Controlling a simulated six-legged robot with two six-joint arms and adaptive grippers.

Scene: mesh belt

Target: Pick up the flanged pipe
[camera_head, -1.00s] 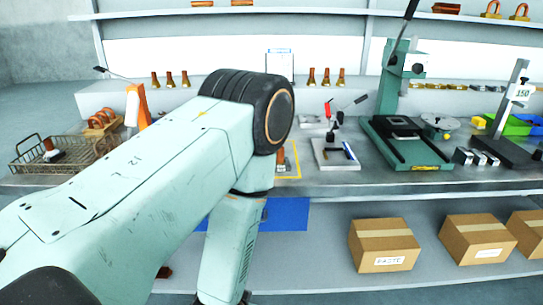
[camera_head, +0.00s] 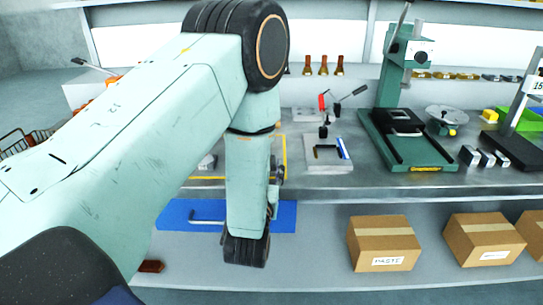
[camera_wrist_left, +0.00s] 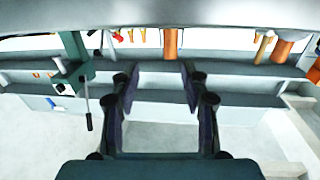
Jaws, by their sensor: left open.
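A copper-coloured upright cylinder (camera_wrist_left: 171,42), which may be the flanged pipe, shows beyond my fingers in the left wrist view; I cannot make out its flange. That view looks upside down. My left gripper (camera_wrist_left: 160,82) is open and empty, with its two fingers apart on either side of the cylinder's line and a gap to it. In the head view my left arm hangs down in front of the bench, and the gripper is mostly hidden there. Several small copper-coloured flared pieces (camera_head: 323,66) stand on the back ledge. My right gripper is not in view.
A green press (camera_head: 413,137) and a toggle clamp on a pale plate (camera_head: 327,165) stand on the bench to the right. A yellow-bordered area (camera_head: 286,157) lies behind my forearm. A wire basket (camera_head: 38,136) is at left.

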